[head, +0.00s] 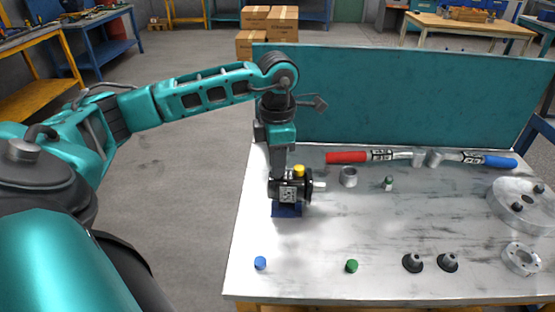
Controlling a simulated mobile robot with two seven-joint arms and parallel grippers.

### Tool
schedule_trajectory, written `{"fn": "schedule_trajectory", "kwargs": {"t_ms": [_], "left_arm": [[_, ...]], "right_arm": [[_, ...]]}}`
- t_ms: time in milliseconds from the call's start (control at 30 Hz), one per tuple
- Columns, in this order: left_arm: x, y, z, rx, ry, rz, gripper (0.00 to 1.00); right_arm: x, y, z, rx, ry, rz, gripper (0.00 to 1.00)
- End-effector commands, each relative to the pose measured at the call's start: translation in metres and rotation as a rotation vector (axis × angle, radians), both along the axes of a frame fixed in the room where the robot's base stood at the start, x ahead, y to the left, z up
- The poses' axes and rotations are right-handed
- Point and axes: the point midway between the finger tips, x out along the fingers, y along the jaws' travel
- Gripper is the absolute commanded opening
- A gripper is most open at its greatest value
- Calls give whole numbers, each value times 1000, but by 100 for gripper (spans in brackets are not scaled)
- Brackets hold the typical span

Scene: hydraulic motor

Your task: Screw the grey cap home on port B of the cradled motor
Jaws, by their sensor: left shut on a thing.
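The black motor (293,190) sits in a blue cradle (287,211) near the left side of the bench, its silver shaft pointing right. A yellow cap (299,170) sits on top of the motor. My left gripper (278,175) comes down from above onto the motor's top, just left of the yellow cap. It is shut at the port there. The grey cap is not visible anywhere else; the gripper's fingers hide what they hold, and how the cap sits on port B cannot be made out. My right gripper is out of view.
On the metal bench (320,280) lie a blue cap (260,263), a green cap (351,266), two black cone-shaped parts (413,262), a grey ring (348,177), a small bottle (388,183) and red- and blue-handled tools (346,157). Large flanges (524,207) stand right. A teal panel (400,100) backs the bench.

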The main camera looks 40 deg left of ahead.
Motion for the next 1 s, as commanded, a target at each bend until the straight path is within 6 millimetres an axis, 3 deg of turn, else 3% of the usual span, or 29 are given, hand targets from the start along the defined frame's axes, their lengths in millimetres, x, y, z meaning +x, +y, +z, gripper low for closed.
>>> {"fn": "schedule_trajectory", "kwargs": {"t_ms": [400,667,700,867,1000], "left_arm": [[0,0,-2,0,1,-379,0],[0,0,-1,1,2,-397,0],[0,0,-1,1,2,-397,20],[0,0,-1,0,1,-396,36],[0,0,-1,0,1,-395,36]], "right_arm": [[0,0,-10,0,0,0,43],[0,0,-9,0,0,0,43],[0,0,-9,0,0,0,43],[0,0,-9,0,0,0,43],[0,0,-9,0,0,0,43]]}}
